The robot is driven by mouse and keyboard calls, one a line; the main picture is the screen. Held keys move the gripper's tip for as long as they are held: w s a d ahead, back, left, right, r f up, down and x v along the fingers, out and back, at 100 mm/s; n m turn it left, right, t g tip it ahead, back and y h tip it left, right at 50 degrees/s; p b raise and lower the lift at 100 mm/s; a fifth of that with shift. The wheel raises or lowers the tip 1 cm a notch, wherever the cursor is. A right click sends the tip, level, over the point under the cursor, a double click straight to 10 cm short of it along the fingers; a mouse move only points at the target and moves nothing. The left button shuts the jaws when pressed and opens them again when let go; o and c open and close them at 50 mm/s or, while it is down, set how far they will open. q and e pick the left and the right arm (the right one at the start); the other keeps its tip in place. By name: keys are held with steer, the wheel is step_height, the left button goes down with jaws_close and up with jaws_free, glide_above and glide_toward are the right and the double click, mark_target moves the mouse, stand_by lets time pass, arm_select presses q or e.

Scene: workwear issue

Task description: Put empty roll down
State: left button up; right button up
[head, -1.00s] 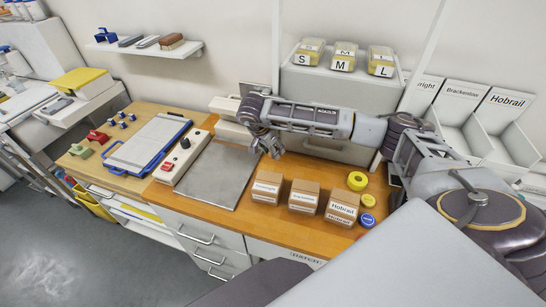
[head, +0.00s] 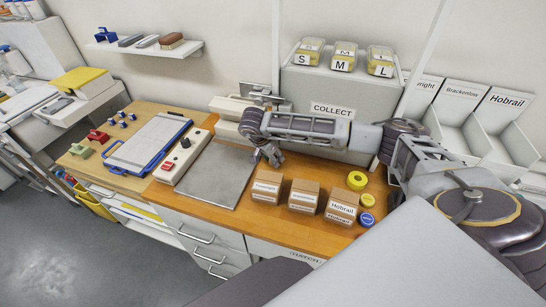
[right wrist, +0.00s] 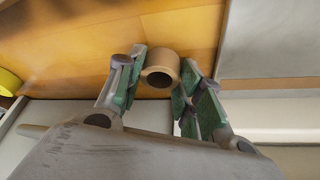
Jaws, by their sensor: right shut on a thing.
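My right gripper (head: 268,160) reaches in from the right, low over the wooden bench, behind the small boxes and beside the grey plate. In the right wrist view my right gripper (right wrist: 160,78) has its green-padded fingers on both sides of a tan, hollow cardboard roll (right wrist: 165,57), and it is shut on it. The bench top (right wrist: 70,45) shows behind the roll; I cannot tell whether the roll touches it. The roll cannot be made out in the head view. My left gripper is not in view.
A grey plate (head: 215,172) lies to the left. Behind the arm is a grey box marked COLLECT (head: 332,110). Partitioned bins (head: 470,125) stand at right.

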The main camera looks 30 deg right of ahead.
steer(key=o, duration=0.7)
steer(key=shift+r, duration=0.1)
steer(key=b+v, duration=0.1)
steer(key=v, duration=1.1)
steer(key=shift+b, duration=0.4)
